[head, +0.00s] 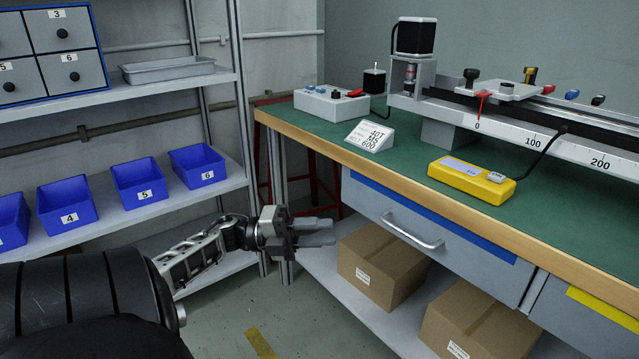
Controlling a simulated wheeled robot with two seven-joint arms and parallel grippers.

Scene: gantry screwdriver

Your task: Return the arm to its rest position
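My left arm comes in from the lower left. Its gripper (322,232) is in the open space between the shelf rack and the workbench, below the bench top and left of the drawer front. Its two grey fingers point right, with a gap between them and nothing held. My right gripper is not in view.
The workbench (330,138) carries a gantry rail with a scale (560,147), a yellow meter (470,181), a control box (331,104) and a label stand (369,136). Cardboard boxes (383,264) sit on its lower shelf. Blue bins (138,183) stand on the rack at left.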

